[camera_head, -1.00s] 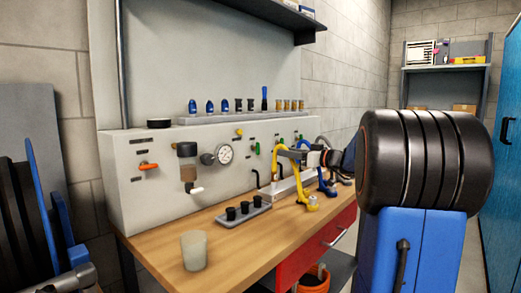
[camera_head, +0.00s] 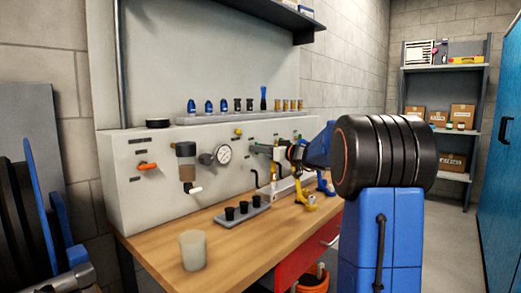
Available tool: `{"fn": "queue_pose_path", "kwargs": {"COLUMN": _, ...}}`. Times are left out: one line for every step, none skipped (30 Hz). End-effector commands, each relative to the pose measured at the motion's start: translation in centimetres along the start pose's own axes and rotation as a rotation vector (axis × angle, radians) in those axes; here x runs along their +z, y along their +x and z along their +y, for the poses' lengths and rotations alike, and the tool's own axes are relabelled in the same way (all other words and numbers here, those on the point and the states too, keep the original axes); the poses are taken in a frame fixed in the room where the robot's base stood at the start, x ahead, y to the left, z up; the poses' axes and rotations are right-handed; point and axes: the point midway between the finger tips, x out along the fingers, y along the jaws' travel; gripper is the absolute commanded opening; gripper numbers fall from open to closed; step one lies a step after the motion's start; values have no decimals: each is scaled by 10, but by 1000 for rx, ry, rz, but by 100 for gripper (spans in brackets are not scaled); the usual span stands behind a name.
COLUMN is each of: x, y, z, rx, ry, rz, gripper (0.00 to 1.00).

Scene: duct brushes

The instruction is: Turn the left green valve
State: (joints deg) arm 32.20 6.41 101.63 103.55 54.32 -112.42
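The grey panel box (camera_head: 125,185) stands at the back of the wooden bench. A small bit of green (camera_head: 278,141) shows on its right part, just above my gripper, and looks like the left green valve. My gripper (camera_head: 262,149) is up against the right part of the panel front, right of the round gauge. My arm reaches in from the right and hides much of that part. The fingers are too small and too overlapped to tell whether they are open or shut, or whether they touch the valve.
A white-faced gauge (camera_head: 223,154), an orange handle (camera_head: 148,167) and a filter unit (camera_head: 186,160) sit left of my gripper. Yellow hooked tools (camera_head: 303,193) stand below my arm. A black tray (camera_head: 242,213) and a cup (camera_head: 193,250) are on the bench.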

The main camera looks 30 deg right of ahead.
Motion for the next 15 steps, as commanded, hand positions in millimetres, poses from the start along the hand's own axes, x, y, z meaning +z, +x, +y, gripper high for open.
{"fn": "queue_pose_path", "kwargs": {"x": 0, "y": 0, "z": 0, "rx": 0, "ry": 0, "rz": 0, "gripper": 29}}
{"fn": "queue_pose_path", "kwargs": {"x": 0, "y": 1, "z": 0, "rx": 0, "ry": 0, "rz": 0, "gripper": 29}}
{"fn": "queue_pose_path", "kwargs": {"x": 0, "y": 0, "z": 0, "rx": 0, "ry": 0, "rz": 0, "gripper": 29}}
{"fn": "queue_pose_path", "kwargs": {"x": 0, "y": 0, "z": 0, "rx": 0, "ry": 0, "rz": 0, "gripper": 29}}
{"fn": "queue_pose_path", "kwargs": {"x": 0, "y": 0, "z": 0, "rx": 0, "ry": 0, "rz": 0, "gripper": 29}}
{"fn": "queue_pose_path", "kwargs": {"x": 0, "y": 0, "z": 0, "rx": 0, "ry": 0, "rz": 0, "gripper": 29}}
{"fn": "queue_pose_path", "kwargs": {"x": 0, "y": 0, "z": 0, "rx": 0, "ry": 0, "rz": 0, "gripper": 26}}
{"fn": "queue_pose_path", "kwargs": {"x": 0, "y": 0, "z": 0, "rx": 0, "ry": 0, "rz": 0, "gripper": 19}}
{"fn": "queue_pose_path", "kwargs": {"x": 0, "y": 0, "z": 0, "rx": 0, "ry": 0, "rz": 0, "gripper": 10}}
{"fn": "queue_pose_path", "kwargs": {"x": 0, "y": 0, "z": 0, "rx": 0, "ry": 0, "rz": 0, "gripper": 3}}
{"fn": "queue_pose_path", "kwargs": {"x": 0, "y": 0, "z": 0, "rx": 0, "ry": 0, "rz": 0, "gripper": 0}}
{"fn": "queue_pose_path", "kwargs": {"x": 0, "y": 0, "z": 0, "rx": 0, "ry": 0, "rz": 0, "gripper": 0}}
{"fn": "queue_pose_path", "kwargs": {"x": 0, "y": 0, "z": 0, "rx": 0, "ry": 0, "rz": 0, "gripper": 0}}
{"fn": "queue_pose_path", "kwargs": {"x": 0, "y": 0, "z": 0, "rx": 0, "ry": 0, "rz": 0, "gripper": 0}}
{"fn": "queue_pose_path", "kwargs": {"x": 0, "y": 0, "z": 0, "rx": 0, "ry": 0, "rz": 0, "gripper": 0}}
